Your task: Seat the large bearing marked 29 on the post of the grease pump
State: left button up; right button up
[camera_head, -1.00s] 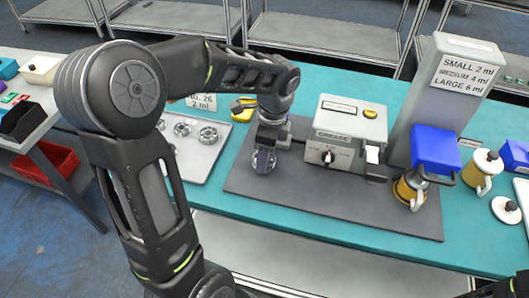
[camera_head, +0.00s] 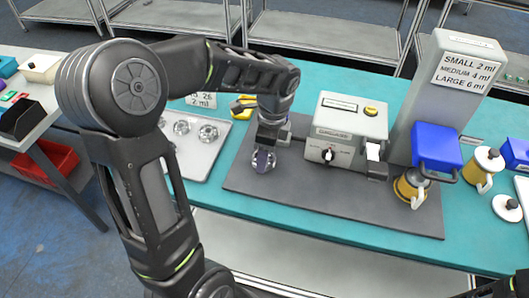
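My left gripper (camera_head: 264,152) points down at the left part of the dark grey mat. Its fingers are around a large metal bearing (camera_head: 262,165) low over the mat and appear shut on it. The bearing's marking cannot be read. The fingers hide the post, so I cannot tell whether the bearing is around it. The light grey grease box (camera_head: 345,128) with a black knob and a yellow button stands just to the right. Only a dark bit of my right arm shows at the lower right corner; its gripper is out of view.
A pale tray (camera_head: 205,160) with several bearings lies left of the mat (camera_head: 330,205), partly behind my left arm. The mat's front middle is clear.

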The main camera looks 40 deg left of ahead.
pick_arm(q)
jog(key=shift+f, duration=0.25)
jog(key=o, duration=1.7)
jog(key=shift+o, duration=0.5)
jog(key=shift+o, duration=1.3)
jog(key=shift+r, duration=0.1)
notch_tip(320, 180, up, 7)
jog(key=p, duration=0.6)
jog(key=shift+r, duration=0.1)
